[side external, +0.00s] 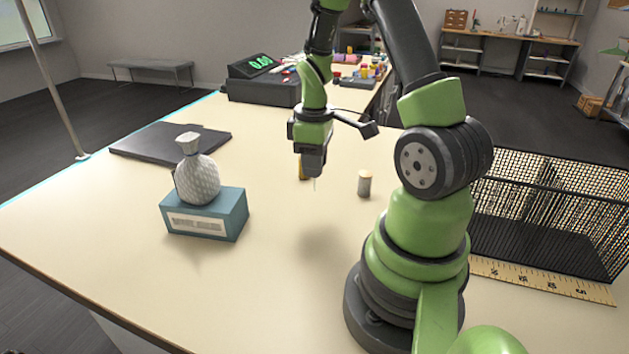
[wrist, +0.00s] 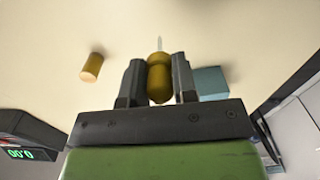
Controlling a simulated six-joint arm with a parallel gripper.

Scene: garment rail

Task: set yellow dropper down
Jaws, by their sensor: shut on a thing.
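The yellow dropper (wrist: 159,80) is held between the two fingers of my gripper (wrist: 158,84) in the wrist view. Its thin pale tip points away from the gripper. In the side view my gripper (side external: 312,168) hangs over the middle of the table, with a sliver of the yellow dropper (side external: 302,170) and its thin tip showing; most of it is hidden behind the fingers. A soft shadow lies on the table below, and the tip looks clear of the surface.
A small cork-coloured cylinder (side external: 364,184) stands right of the gripper. A dark flat panel (side external: 170,143) lies behind. A black wire basket (side external: 550,215) and ruler (side external: 540,279) are at right. The front table is clear.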

